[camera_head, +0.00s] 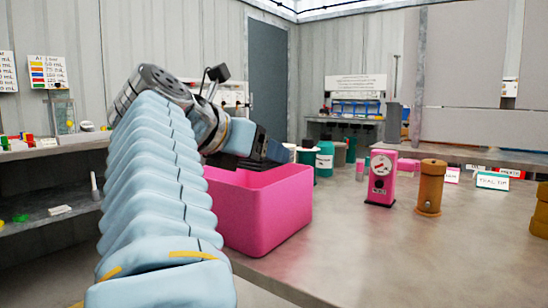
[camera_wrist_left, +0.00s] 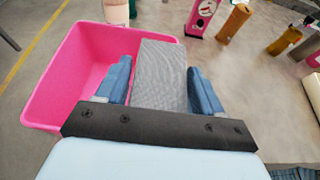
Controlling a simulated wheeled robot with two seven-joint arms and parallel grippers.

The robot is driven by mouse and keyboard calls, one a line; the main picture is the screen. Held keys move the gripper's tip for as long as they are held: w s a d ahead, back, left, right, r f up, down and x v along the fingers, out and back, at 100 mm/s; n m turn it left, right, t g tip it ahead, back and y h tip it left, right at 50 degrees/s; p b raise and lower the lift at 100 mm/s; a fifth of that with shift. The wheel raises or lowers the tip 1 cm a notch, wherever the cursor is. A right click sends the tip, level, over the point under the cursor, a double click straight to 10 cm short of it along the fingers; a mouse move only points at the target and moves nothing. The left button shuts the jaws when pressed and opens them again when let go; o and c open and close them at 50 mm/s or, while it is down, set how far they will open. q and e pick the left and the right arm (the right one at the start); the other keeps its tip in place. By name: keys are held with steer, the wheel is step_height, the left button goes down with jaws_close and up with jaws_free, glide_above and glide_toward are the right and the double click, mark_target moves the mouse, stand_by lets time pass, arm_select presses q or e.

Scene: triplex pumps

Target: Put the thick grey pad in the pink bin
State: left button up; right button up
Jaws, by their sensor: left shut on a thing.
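The thick grey pad (camera_wrist_left: 160,75) is a ribbed grey block in the left wrist view, between the blue fingers of my left gripper (camera_wrist_left: 160,84). My left gripper is shut on it. In the head view my left gripper (camera_head: 262,150) is above the back part of the pink bin (camera_head: 265,215), and the pad cannot be made out there. In the left wrist view the pink bin (camera_wrist_left: 52,98) lies below and to the left, with the pad over its right side. The bin's visible floor is bare. My right gripper is not in view.
A pink box-shaped device (camera_head: 381,178) and a brown cylinder (camera_head: 431,187) stand on the table right of the bin. Teal and white tubs (camera_head: 324,160) stand behind it. The table front (camera_head: 350,255) is clear. A shelf (camera_head: 50,200) is at left.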

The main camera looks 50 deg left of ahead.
arm_select(q)
steer(key=shift+f, duration=0.55)
steer(key=o, duration=1)
steer(key=shift+r, duration=0.35)
steer(key=p+v, duration=0.3)
steer(key=v, duration=0.9)
steer(key=shift+r, duration=0.3)
steer(key=shift+s, duration=0.1)
